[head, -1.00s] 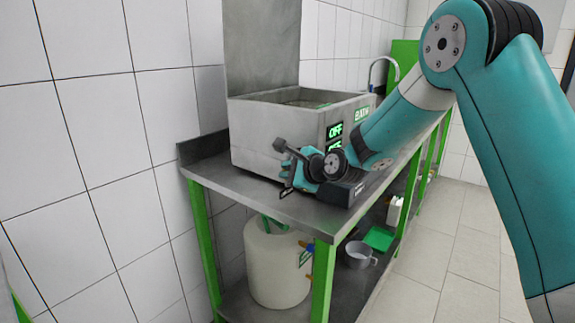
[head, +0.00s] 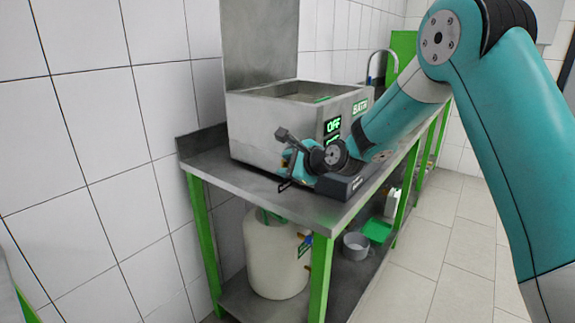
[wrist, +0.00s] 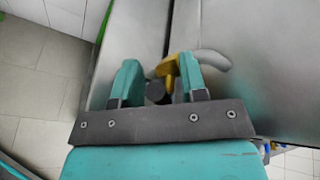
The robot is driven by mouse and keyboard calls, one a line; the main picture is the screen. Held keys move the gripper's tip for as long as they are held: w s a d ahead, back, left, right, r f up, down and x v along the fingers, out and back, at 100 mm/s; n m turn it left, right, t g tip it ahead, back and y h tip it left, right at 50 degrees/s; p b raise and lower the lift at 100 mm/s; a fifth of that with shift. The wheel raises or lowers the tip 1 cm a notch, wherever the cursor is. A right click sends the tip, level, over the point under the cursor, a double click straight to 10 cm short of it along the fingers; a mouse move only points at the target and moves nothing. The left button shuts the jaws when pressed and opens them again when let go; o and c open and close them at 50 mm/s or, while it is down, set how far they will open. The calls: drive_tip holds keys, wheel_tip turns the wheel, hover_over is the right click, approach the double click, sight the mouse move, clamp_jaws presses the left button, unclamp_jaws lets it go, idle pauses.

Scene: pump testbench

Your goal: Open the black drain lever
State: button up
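In the wrist view, my gripper (wrist: 159,82) is open, with its two teal fingers apart. A dark, round-ended piece (wrist: 155,93), possibly the black drain lever, shows between them, nearer the right finger. A yellow valve part (wrist: 169,69) is just beyond it, beside the right finger, and a grey curved pipe (wrist: 212,58) runs off to the right. I cannot tell whether a finger touches the dark piece. In the head view, my gripper (head: 288,178) is low at the front of the grey bath (head: 265,130), and the lever cannot be made out there.
The bath stands on a steel table (head: 228,180) with green legs. Its front displays (head: 333,126) read OFF. The floor on the right is clear.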

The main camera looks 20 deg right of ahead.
drive_tip(key=n+b, duration=0.1)
drive_tip(key=b, duration=0.1)
drive_tip(key=f+t+b, duration=0.1)
drive_tip(key=b, duration=0.1)
drive_tip(key=shift+s+a+f+n+h, duration=0.2)
drive_tip(key=shift+a+f+n+h, duration=0.1)
drive_tip(key=shift+a+n+h, duration=0.1)
drive_tip(key=f+n+t+h+b, duration=0.1)
drive_tip(key=n+b, duration=0.1)
drive_tip(key=b, duration=0.3)
drive_tip(key=shift+s+f+t, duration=0.1)
drive_tip(key=shift+f+t, duration=0.1)
drive_tip(key=shift+t, duration=0.1)
drive_tip(key=n+b, duration=0.1)
drive_tip(key=f+n+t+b, duration=0.1)
drive_tip(key=shift+n+h+b, duration=0.3)
drive_tip(key=shift+b, duration=0.1)
drive_tip(key=s, duration=0.1)
drive_tip(key=s+r, duration=0.1)
drive_tip(key=s+d+r+p, duration=0.1)
drive_tip(key=shift+s, duration=0.35)
drive_tip(key=v, duration=1.4)
drive_tip(key=s+a+r+n+g+y+p, duration=0.2)
drive_tip(key=s+a+r+n+g+p, duration=0.6)
drive_tip(key=p, duration=0.9)
drive_tip(key=shift+s+a+r+n+g, duration=0.4)
drive_tip(key=shift+s+r+n+g, duration=0.3)
drive_tip(key=shift+s+r+n, duration=1.35)
